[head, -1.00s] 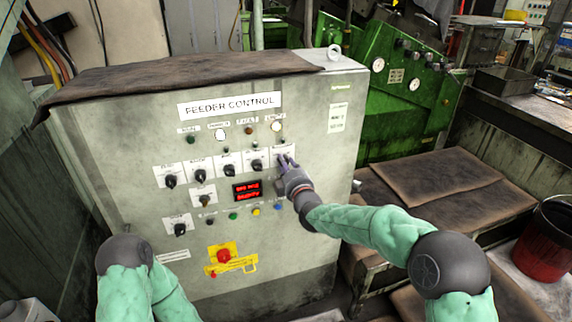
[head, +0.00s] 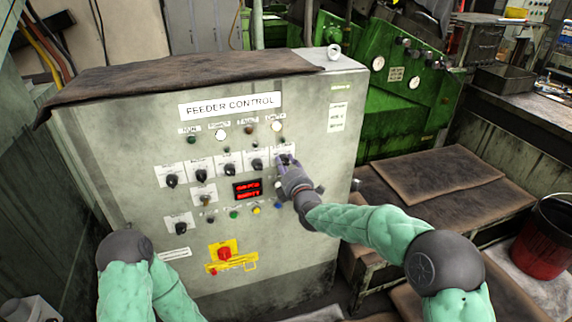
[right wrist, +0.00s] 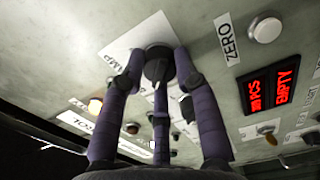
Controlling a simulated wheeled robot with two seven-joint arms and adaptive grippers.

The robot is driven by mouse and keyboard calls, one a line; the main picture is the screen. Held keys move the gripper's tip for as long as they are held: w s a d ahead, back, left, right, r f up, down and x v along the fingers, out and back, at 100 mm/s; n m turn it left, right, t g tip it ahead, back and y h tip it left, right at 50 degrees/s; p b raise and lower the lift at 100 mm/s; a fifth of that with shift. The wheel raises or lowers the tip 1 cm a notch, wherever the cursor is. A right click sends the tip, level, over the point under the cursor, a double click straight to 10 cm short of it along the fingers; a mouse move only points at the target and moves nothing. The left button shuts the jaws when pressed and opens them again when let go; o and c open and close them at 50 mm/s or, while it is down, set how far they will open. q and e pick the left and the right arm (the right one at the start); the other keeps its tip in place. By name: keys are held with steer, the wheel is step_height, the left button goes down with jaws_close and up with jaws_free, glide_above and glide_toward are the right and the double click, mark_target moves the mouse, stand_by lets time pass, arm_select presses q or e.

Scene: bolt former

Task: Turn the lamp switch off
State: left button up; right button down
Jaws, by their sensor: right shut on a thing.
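The lamp switch is a black rotary knob (right wrist: 158,58) on a white plate at the right end of the upper knob row on the grey control cabinet (head: 120,120). Its label is partly hidden in the right wrist view, with "AMP" readable. My right gripper (head: 285,163) is at this knob, its purple-grey fingers on both sides of it and shut on it. The fingers cover most of the knob in the head view. Part of my left arm shows at the lower left, but its gripper is out of view.
Other black knobs (head: 229,170) stand close to the left of the lamp switch. A red-lit display (head: 247,189), push buttons and a red emergency stop (head: 224,254) sit below. Brown-covered benches (head: 430,188) and a red bucket (head: 545,245) stand to the right.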

steer(key=shift+f, duration=0.1)
steer(key=c, duration=0.9)
jaws_free()
steer(key=v, duration=1.2)
